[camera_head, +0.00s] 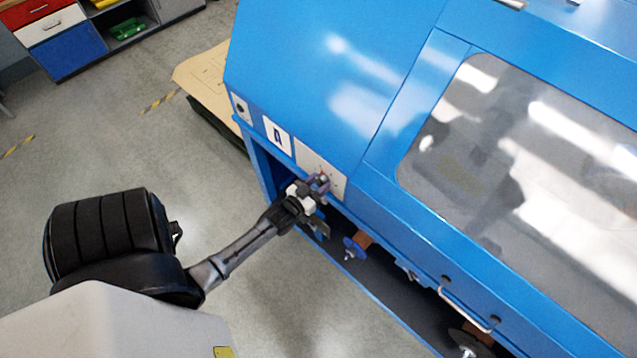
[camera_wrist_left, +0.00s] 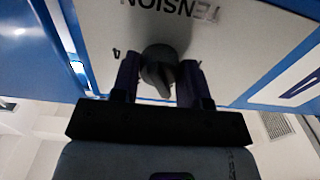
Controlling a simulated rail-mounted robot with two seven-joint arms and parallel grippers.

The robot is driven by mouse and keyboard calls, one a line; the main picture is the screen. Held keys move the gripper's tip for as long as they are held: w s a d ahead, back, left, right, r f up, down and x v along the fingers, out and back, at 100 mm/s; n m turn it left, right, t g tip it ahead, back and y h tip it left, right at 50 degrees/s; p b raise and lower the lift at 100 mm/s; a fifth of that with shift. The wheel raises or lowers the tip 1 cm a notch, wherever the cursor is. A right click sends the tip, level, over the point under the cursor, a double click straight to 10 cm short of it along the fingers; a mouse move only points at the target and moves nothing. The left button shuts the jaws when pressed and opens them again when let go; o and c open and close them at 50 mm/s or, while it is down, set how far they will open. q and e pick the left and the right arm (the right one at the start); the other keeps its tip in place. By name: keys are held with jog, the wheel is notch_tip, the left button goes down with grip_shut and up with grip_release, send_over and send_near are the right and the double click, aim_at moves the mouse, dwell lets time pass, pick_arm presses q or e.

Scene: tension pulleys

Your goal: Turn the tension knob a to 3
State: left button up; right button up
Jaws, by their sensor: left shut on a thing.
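The tension knob (camera_wrist_left: 158,68) is dark grey with a pointed end and sits on a pale panel (camera_wrist_left: 225,60). The word "TENSION" and a "4" beside the knob show upside down in the left wrist view; other scale marks are hidden. My left gripper (camera_wrist_left: 160,84) has one purple finger on each side of the knob and is shut on it. In the head view, my left gripper (camera_head: 318,185) is at the plate (camera_head: 322,166) beside the "A" label (camera_head: 278,136) on the blue machine (camera_head: 300,75); it hides the knob there. My right gripper is out of view.
Below the plate, the machine has an open bay with a blue pulley part (camera_head: 353,247) in it. A windowed cover (camera_head: 520,150) lies to the right. The floor at lower left is clear apart from my own body.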

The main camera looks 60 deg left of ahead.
pick_arm(q)
jog(key=c, duration=0.3)
jog(key=shift+r+m+p, duration=0.1)
jog(key=shift+m+p, duration=0.35)
jog(key=shift+m, duration=0.45)
jog(key=m, duration=0.2)
jog(key=shift+m+p, duration=0.3)
jog(key=shift+p, duration=0.1)
jog(key=m, duration=0.3)
jog(key=shift+m, duration=0.3)
jog(key=shift+a+m, duration=0.1)
jog(key=shift+m, duration=1.7)
